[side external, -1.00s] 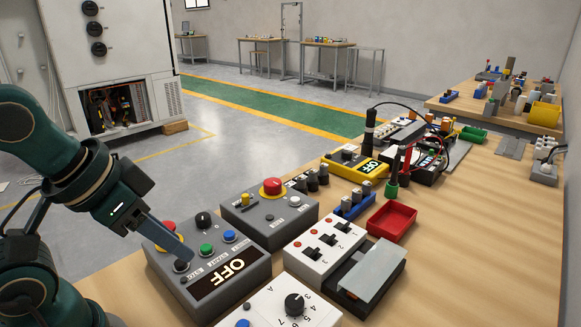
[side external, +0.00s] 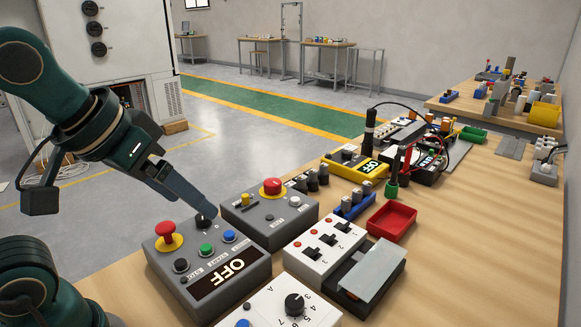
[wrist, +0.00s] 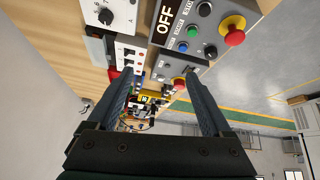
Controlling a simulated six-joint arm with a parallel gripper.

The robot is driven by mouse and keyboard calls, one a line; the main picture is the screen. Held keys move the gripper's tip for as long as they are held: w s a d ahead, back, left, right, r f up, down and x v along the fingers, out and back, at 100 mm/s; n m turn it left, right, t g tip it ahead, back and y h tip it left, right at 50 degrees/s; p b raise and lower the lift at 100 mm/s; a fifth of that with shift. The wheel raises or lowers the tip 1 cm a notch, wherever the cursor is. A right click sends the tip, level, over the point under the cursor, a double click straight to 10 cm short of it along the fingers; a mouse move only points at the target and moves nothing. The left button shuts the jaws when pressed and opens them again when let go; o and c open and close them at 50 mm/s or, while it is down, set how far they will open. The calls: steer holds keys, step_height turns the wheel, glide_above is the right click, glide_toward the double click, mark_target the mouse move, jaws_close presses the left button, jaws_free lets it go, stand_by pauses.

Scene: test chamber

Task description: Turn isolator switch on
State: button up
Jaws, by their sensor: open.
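A grey control box (side external: 232,291) stands on the bench, with an "OFF" display (side external: 222,275) on its front, also in the wrist view (wrist: 165,19). On its top are a black rotary knob (side external: 206,222), a red mushroom button (side external: 166,231) on yellow, and green, blue and black push buttons. I take the black knob for the isolator switch; its label is unreadable. My gripper (side external: 210,212) is open and empty, its fingertips close to the knob in the side view. In the wrist view the knob (wrist: 210,52) lies outside the gap between my fingers (wrist: 158,78).
A second grey box (side external: 262,226) with a red button stands just behind. A white switch box (side external: 310,262), a white dial box (side external: 270,308) and a red tray (side external: 392,220) are to the right. Meters and cables crowd the bench farther back.

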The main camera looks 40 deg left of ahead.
steer(key=w+a+r+n+y, duration=0.1)
steer(key=w+a+r+n, duration=0.15)
steer(key=w, duration=0.25)
steer(key=w+a+r+n, duration=0.1)
steer(key=w+r, duration=0.2)
steer(key=w, duration=0.2)
steer(key=n+g+y, duration=0.2)
steer(key=n, duration=0.1)
glide_above(272, 182)
steer(key=s+d, duration=0.2)
steer(key=d, duration=0.1)
step_height(272, 182, down, 8)
steer(key=shift+g, duration=0.6)
steer(key=x, duration=0.4)
steer(key=s+x, duration=0.1)
steer(key=x, duration=0.7)
steer(key=shift+s+d+f, duration=0.2)
steer(key=shift+d+f, duration=0.15)
steer(key=shift+d, duration=0.05)
jaws_close()
